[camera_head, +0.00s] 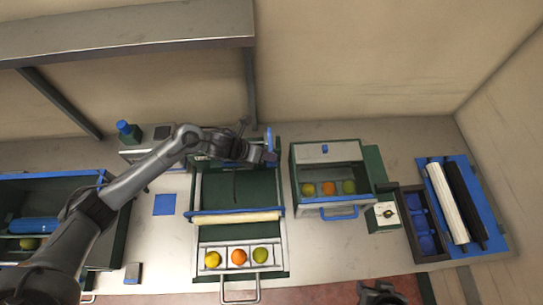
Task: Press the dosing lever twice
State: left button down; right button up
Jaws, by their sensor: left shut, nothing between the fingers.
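My left arm reaches in from the lower left across the counter. Its gripper (268,156) is shut and empty at the back right corner of the green machine (236,186). A small upright blue piece (269,137), which may be the dosing lever, stands right at the gripper. I cannot tell whether they touch, and the arm hides part of the machine's back. A dark part at the bottom edge looks like my right gripper (380,292); its fingers are not clear.
The machine's front tray (283,258) holds a yellow, an orange and a green fruit. A green and white cabinet (310,152) with similar fruits stands to the right. Beyond it are a dial box (385,217) and a rack of rollers (484,205). A grey shelf (150,26) overhangs the back left.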

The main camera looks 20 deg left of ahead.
pick_arm(q)
jog(key=shift+s, duration=0.1)
dwell(0.4)
jog(key=shift+r+p, duration=0.45)
jog(key=shift+r, duration=0.15)
jog(key=shift+r+p, duration=0.6)
jog(key=shift+r, duration=0.5)
jog(key=shift+r, duration=0.1)
jog(key=shift+r, duration=0.1)
notch_tip(320, 180, up, 5)
jog(key=p, duration=0.3)
jog(key=shift+s+f, duration=0.1)
jog(key=shift+f, duration=0.15)
